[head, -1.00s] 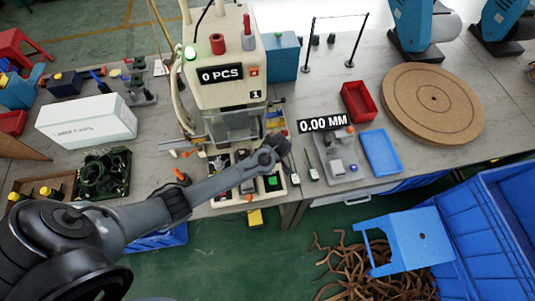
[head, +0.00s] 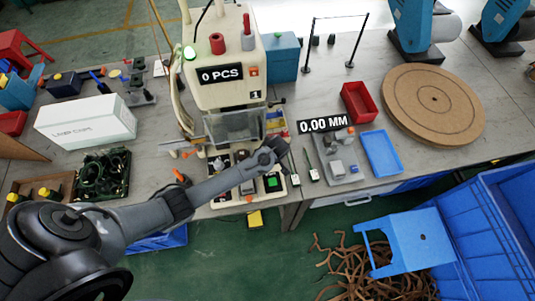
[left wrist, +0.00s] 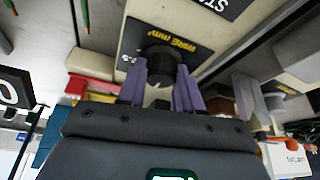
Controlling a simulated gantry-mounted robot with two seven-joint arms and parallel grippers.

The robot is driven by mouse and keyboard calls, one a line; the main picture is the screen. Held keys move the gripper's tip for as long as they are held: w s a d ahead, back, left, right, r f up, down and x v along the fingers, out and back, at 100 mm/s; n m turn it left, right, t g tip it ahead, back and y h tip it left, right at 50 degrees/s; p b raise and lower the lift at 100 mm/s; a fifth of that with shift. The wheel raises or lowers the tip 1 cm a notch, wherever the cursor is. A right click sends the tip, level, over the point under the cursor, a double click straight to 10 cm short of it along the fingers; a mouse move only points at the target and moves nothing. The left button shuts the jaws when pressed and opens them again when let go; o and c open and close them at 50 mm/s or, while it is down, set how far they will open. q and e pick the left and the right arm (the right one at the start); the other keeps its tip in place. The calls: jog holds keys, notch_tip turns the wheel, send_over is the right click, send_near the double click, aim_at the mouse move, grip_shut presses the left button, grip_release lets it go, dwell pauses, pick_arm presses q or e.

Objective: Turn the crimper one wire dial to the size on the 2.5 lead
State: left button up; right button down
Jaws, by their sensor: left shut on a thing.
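The crimper (head: 222,60) is the cream machine at the middle of the bench in the head view, with a "0 PCS" display and a green lamp. In the left wrist view a round black dial (left wrist: 160,52) sits on a dark plate with yellow "WIRE" lettering. My left gripper (left wrist: 160,80) has its purple fingers shut on this dial, one on each side. In the head view my left gripper (head: 274,154) is at the crimper's lower front, and the dial is hidden there. The dial's exact setting cannot be read. The 2.5 lead cannot be picked out. My right gripper is not in view.
A second dark dial plate (left wrist: 285,88) is at the right in the left wrist view. A "0.00 MM" gauge (head: 325,124), a blue tray (head: 381,153) and a red bin (head: 358,102) stand right of the crimper. A white box (head: 86,119) is at the left.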

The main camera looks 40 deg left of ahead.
pick_arm(q)
jog(key=shift+r+m+t+p, duration=0.2)
jog(key=shift+m+t+p, duration=0.1)
jog(key=shift+m+p, duration=0.6)
jog(key=m+t+h+p, duration=0.1)
jog(key=m+p, duration=0.2)
jog(key=shift+s, duration=0.1)
jog(key=m+h+p, duration=0.1)
jog(key=m+p, duration=0.1)
jog(key=m, duration=0.1)
jog(key=shift+a+m+t, duration=0.1)
jog(key=shift+m+t, duration=0.2)
jog(key=shift+f+m+t+h+p, duration=0.15)
jog(key=shift+m+h+p, duration=0.2)
jog(key=shift+m, duration=0.45)
jog(key=shift+m+t+h+p, duration=0.15)
jog(key=shift+m+h+p, duration=0.15)
jog(key=shift+m, duration=0.5)
jog(key=o, duration=1)
jog(key=shift+o, duration=0.2)
